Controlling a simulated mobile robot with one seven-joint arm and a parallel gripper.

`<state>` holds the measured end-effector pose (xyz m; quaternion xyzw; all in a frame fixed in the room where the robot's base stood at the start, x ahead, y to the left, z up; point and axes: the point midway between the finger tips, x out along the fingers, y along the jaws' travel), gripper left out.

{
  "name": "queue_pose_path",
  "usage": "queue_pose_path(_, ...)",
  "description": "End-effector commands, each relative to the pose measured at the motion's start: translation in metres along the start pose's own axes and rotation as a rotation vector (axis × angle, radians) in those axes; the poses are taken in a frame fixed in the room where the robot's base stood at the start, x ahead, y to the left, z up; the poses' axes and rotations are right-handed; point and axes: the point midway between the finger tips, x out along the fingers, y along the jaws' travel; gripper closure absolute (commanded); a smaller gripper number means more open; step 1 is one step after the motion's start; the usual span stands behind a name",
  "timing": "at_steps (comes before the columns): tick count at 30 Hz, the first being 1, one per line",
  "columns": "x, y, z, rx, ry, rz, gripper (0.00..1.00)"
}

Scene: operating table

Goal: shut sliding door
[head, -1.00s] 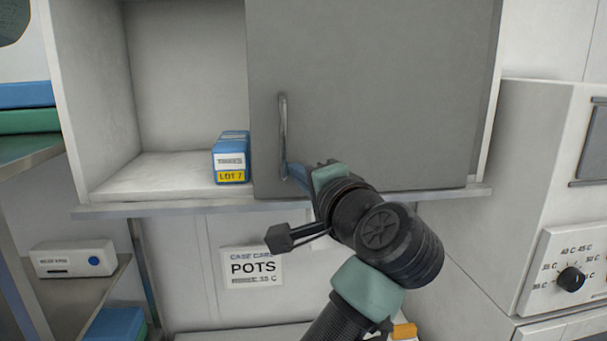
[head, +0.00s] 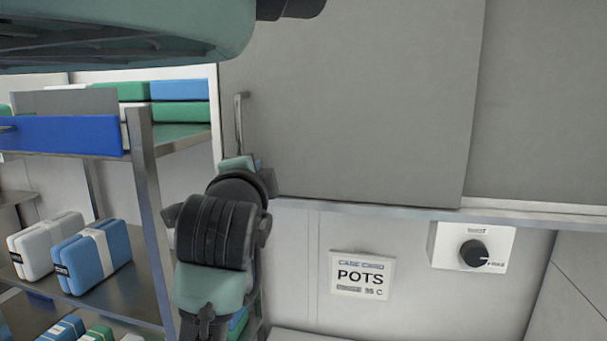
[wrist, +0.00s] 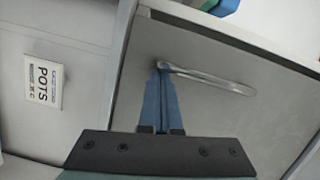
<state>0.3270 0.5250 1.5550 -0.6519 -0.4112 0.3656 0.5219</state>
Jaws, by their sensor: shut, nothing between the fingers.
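The grey sliding door (head: 360,95) stands at the left end of the wall cabinet. Its left edge is at or very close to the cabinet's left side wall (head: 216,120); I cannot tell if a thin gap is left. The upright metal handle (head: 239,122) is near the door's left edge and also shows in the wrist view (wrist: 215,81). My gripper (wrist: 160,72) has its blue fingers together and empty, with the tips at the handle's lower end. I cannot tell if they touch it. In the head view my wrist hides most of the fingers.
A grey surface (head: 545,150) shows right of the door. The cabinet's bottom ledge (head: 400,210) runs below. A POTS sign (head: 362,275) and a dial box (head: 473,247) are under it. A metal rack (head: 150,210) with packs stands close on the left.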

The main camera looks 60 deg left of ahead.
Motion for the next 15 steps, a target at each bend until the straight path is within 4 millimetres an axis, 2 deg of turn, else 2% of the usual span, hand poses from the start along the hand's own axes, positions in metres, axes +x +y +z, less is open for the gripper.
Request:
queue_pose_path(1, 0.003, -0.002, 0.011, -0.003, -0.006, 0.0, 1.0)
queue_pose_path(6, 0.007, -0.005, 0.028, -0.001, -0.004, 0.001, 1.0)
queue_pose_path(15, 0.009, -0.007, 0.035, -0.001, -0.002, 0.0, 1.0)
